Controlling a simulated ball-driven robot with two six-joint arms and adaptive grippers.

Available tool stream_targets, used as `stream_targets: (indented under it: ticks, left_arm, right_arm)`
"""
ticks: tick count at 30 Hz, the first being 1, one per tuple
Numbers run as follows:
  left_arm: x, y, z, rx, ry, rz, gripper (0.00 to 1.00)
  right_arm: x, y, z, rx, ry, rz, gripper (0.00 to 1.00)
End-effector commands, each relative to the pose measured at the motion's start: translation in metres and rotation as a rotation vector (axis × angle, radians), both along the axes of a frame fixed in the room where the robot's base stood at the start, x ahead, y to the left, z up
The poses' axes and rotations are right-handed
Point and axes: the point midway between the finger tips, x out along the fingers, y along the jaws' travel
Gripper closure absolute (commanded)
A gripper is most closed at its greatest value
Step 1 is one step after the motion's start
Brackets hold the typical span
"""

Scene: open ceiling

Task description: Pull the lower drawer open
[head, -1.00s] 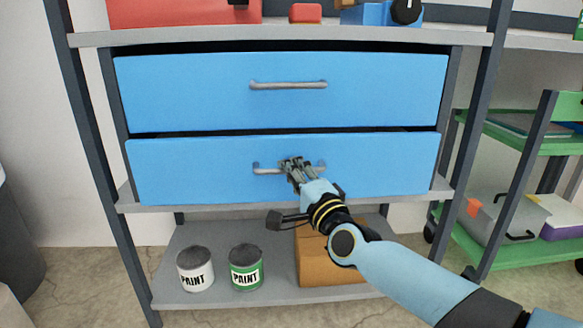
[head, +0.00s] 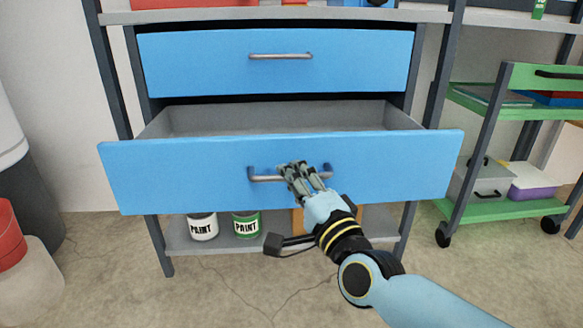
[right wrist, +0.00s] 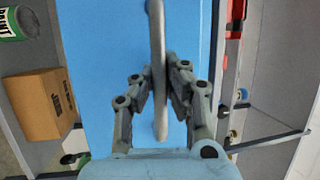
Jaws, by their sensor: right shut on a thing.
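The lower drawer (head: 200,178) is blue and stands well out from the cabinet, with its grey inside showing and looking empty. Its grey bar handle (head: 264,178) runs across the middle of the front. My right gripper (head: 301,170) is shut on the handle near its right part. In the right wrist view the gripper (right wrist: 160,88) has its fingers on both sides of the handle (right wrist: 157,45). The upper drawer (head: 350,58) is blue and shut, with its own bar handle (head: 280,56). My left gripper is not in view.
Two paint cans, one white (head: 203,227) and one green (head: 247,224), and a cardboard box (head: 298,221) stand on the bottom shelf. A green wheeled cart (head: 500,209) is at the right. A red and white container (head: 25,265) stands at the left.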

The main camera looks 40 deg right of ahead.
Motion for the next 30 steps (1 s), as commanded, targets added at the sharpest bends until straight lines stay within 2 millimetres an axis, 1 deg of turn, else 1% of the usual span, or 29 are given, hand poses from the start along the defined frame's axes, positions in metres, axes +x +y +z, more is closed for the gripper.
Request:
stream_targets:
  ticks: [1, 7, 20, 21, 27, 30]
  left_arm:
    - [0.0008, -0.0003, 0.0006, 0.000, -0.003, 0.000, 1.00]
    - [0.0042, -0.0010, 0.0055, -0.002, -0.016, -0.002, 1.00]
    - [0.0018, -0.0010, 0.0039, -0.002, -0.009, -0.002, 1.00]
    - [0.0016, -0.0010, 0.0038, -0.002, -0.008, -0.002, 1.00]
    - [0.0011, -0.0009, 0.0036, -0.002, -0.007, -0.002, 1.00]
    - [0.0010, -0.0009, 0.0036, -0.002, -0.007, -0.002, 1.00]
  right_arm:
    - [-0.0045, 0.0020, -0.0048, 0.000, 0.010, 0.000, 1.00]
    - [-0.0114, 0.0064, -0.0043, -0.002, 0.009, 0.001, 1.00]
    - [-0.0128, 0.0074, -0.0044, -0.002, 0.010, 0.001, 1.00]
    - [-0.0128, 0.0074, -0.0044, -0.002, 0.010, 0.001, 0.90]
    - [-0.0123, 0.0072, -0.0029, 0.000, 0.006, 0.000, 0.64]
    - [-0.0122, 0.0072, -0.0021, 0.000, 0.004, 0.001, 0.64]
